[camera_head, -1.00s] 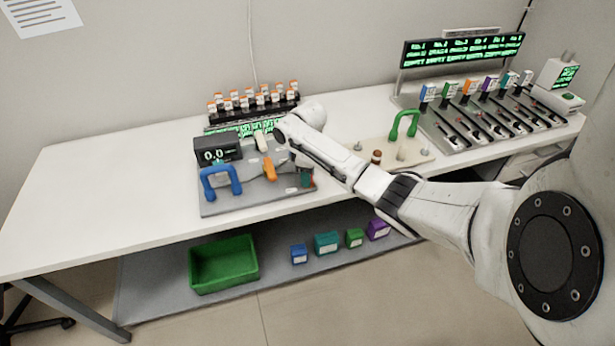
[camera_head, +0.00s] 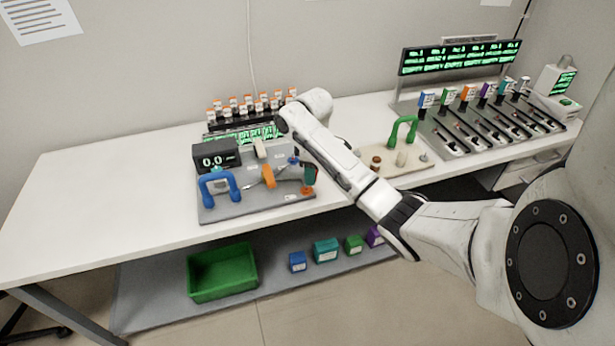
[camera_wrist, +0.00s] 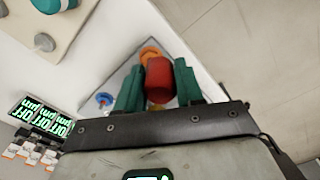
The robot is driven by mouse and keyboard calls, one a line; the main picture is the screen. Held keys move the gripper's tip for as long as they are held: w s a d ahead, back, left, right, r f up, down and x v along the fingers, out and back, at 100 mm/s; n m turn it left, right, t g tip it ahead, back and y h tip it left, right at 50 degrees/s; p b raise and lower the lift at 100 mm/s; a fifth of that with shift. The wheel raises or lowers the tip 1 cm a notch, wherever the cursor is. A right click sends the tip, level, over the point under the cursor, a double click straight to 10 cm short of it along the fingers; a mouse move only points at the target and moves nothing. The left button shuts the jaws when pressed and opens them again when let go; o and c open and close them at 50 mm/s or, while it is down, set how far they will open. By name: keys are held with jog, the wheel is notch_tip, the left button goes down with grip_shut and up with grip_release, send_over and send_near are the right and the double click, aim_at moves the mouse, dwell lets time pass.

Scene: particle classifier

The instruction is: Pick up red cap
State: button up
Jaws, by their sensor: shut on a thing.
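The red cap (camera_wrist: 159,80) is between the two teal fingers of my gripper (camera_wrist: 158,90) in the wrist view, and the gripper is shut on it. In the head view my gripper (camera_head: 309,176) is above the right end of the grey station plate (camera_head: 255,205). A small red patch, the cap (camera_head: 307,190), shows just under the fingers. In the wrist view an orange part (camera_wrist: 151,53) lies behind the cap. The cap hides part of the plate.
Several orange-capped bottles stand in a rack behind. To the right are a beige tray (camera_head: 387,185) with a green handle (camera_head: 404,130) and a slotted rack. The table's left side is clear.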

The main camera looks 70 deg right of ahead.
jog(key=s+a+r+p, duration=0.6)
jog(key=s, duration=0.3)
jog(key=shift+a+r, duration=0.2)
jog(key=shift+r, duration=0.1)
jog(key=shift+s, duration=0.1)
jog(key=shift+r, duration=2.3)
jog(key=shift+r, duration=1.5)
